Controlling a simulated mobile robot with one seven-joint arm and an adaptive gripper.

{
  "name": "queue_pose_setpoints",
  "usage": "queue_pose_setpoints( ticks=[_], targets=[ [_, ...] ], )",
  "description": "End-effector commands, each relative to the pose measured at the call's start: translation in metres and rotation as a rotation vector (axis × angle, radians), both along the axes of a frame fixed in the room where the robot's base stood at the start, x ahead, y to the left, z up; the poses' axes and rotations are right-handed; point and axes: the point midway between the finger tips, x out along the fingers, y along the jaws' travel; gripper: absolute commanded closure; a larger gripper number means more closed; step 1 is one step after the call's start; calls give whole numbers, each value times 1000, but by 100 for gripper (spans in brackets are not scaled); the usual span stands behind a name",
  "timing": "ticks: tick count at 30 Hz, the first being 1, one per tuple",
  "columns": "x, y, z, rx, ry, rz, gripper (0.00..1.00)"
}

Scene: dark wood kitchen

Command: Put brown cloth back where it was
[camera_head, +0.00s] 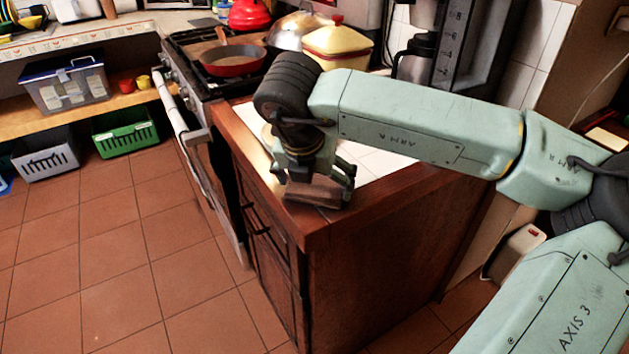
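My gripper (313,187) points down at the near corner of the wooden-edged counter (268,172). Its fingers are spread wide, one on each side. A brown, flat-looking piece (313,191), which looks like the brown cloth, shows between and below the fingers at the counter's edge. My gripper hides part of it, and I cannot tell whether the fingers touch it.
A stove with a red pan (233,67) stands behind the counter. A green basket (125,133) and a grey basket (45,154) sit under the left shelf.

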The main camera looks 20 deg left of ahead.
Motion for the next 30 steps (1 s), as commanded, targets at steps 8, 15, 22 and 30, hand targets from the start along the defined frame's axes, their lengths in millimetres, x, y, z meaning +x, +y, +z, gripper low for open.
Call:
queue_pose_setpoints(
  ticks=[8,15,22,30],
  targets=[
    [0,0,1,0,0,0,0],
    [0,0,3,0,0,0,0],
    [-12,-1,31,0,-5,0,0],
    [-35,-3,85,0,-4,-1,0]
  ],
)
